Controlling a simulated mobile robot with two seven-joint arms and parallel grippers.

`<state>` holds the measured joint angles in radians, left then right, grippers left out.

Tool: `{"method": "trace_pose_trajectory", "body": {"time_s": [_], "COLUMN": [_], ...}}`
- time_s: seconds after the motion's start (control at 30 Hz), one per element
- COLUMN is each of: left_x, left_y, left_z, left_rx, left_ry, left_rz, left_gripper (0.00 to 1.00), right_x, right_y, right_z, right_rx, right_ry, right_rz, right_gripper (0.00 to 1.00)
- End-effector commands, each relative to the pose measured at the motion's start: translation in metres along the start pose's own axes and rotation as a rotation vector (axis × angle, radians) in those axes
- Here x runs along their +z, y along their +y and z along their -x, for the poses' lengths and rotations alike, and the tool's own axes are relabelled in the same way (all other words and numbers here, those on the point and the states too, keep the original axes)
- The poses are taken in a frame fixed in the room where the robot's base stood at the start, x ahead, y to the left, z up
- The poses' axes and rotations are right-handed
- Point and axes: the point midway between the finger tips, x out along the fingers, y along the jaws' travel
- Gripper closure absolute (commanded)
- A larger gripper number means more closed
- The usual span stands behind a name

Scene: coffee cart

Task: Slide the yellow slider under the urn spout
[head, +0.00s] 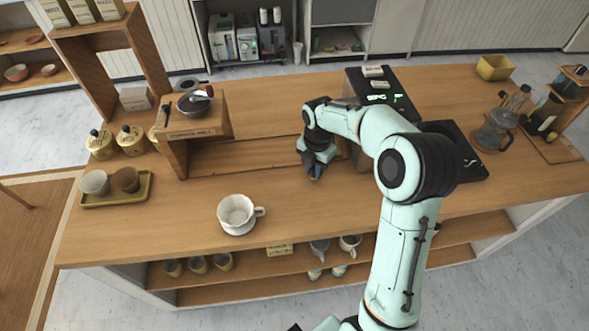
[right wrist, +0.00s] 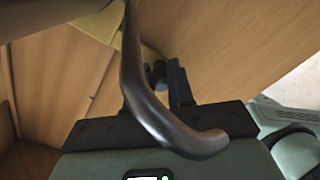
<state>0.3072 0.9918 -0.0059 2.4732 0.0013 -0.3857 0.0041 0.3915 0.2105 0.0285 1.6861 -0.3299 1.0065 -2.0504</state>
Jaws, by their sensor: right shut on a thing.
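My right gripper (head: 314,170) points down at the counter, just left of the dark machine with green lights (head: 378,98). It is shut on a small yellow piece that looks like the yellow slider (head: 315,179), mostly hidden by the fingers. In the right wrist view the fingers (right wrist: 168,80) are close together, and a yellow surface (right wrist: 95,22) shows beyond them. A dark curved bar (right wrist: 140,85) crosses in front of the fingers there; I cannot tell whether it is the urn spout. No spout is clear in the head view. My left gripper is not seen.
A wooden stand (head: 190,130) with a dark pan is left of my gripper. A white cup (head: 237,212) stands near the front edge, and a tray (head: 118,201) with two cups is at left. A glass pot (head: 494,132) is at right.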

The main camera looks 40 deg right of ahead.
Motion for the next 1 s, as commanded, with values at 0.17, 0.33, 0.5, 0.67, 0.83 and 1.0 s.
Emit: {"method": "trace_pose_trajectory", "body": {"time_s": [0.17, 0.33, 0.5, 0.67, 0.83, 1.0], "left_x": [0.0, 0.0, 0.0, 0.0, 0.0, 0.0], "left_y": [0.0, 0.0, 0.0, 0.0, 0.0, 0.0], "left_z": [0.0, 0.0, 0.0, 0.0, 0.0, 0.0], "left_rx": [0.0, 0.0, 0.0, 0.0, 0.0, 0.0], "left_ry": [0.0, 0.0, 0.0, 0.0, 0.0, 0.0], "left_rz": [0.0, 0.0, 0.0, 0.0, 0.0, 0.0], "left_gripper": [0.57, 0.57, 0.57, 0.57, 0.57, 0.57], "right_x": [0.014, 0.019, 0.02, 0.021, 0.021, 0.019], "right_y": [-0.014, -0.019, -0.02, -0.021, -0.02, -0.019], "right_z": [0.0, 0.0, 0.0, 0.0, 0.0, 0.0], "right_rx": [0.0, 0.0, -0.002, -0.003, -0.002, -0.001], "right_ry": [-0.002, -0.001, -0.002, -0.003, -0.002, -0.001], "right_rz": [-0.001, -0.001, -0.002, -0.003, -0.002, -0.001], "right_gripper": [1.0, 1.0, 1.0, 1.0, 0.52, 0.52]}}
